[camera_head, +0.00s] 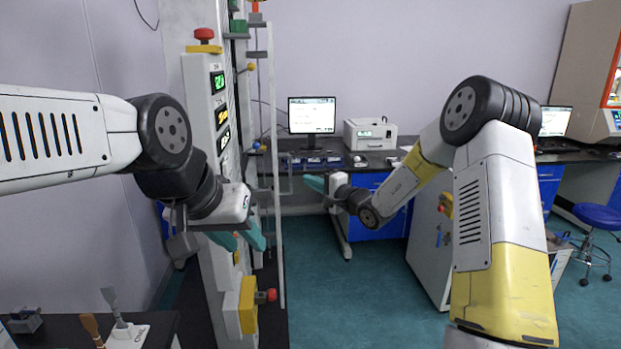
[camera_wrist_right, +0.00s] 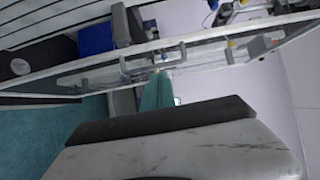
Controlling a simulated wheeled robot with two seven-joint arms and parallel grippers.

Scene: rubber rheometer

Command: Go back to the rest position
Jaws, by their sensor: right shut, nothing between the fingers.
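My left arm comes in from the left edge in the head view. My left gripper (camera_head: 245,238) is in front of the tall machine (camera_head: 198,75), with its two teal fingertips apart and nothing seen between them. My right arm bends in from the lower right. My right gripper (camera_head: 315,184) points left towards the machine's clear guard panel, with its teal fingers together and empty. In the right wrist view, the teal fingers (camera_wrist_right: 157,92) show past the dark gripper body, with the clear panel (camera_wrist_right: 90,72) behind them. Whether they touch the panel cannot be told.
The machine carries a red button (camera_head: 204,34) and lit displays. A dark table (camera_head: 60,332) with tools stands at lower left. A back bench holds a monitor (camera_head: 312,115) and a white instrument (camera_head: 370,133). A grey cabinet (camera_head: 428,250) stands behind my right arm. Floor shows between machine and cabinet.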

